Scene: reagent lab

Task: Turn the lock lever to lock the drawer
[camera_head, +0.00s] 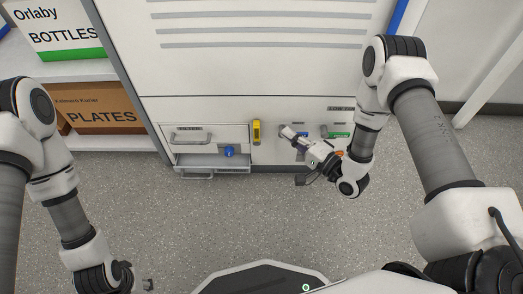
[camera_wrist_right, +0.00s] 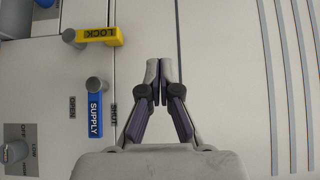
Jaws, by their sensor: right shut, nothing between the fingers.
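The yellow lock lever (camera_head: 257,131) is on the lower white cabinet front, to the right of the drawers. It stands upright in the head view. In the right wrist view the yellow lever (camera_wrist_right: 97,36), marked LOCK, lies sideways with its round pivot at the left end. The lower drawer (camera_head: 207,161) looks pulled out, with a blue round thing at its right part. My right gripper (camera_wrist_right: 159,72) is shut and empty, apart from the lock lever; in the head view it is right of the lever (camera_head: 287,131). My left gripper (camera_head: 139,283) is low at the left, its fingers unclear.
A blue SUPPLY lever (camera_wrist_right: 95,114) sits beside the lock lever, with OPEN and SHUT marks. A green lever (camera_head: 338,134) is further right. An upper drawer with a grey handle (camera_head: 190,138) is left. A shelf with a PLATES box (camera_head: 103,117) stands left. The floor in front is clear.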

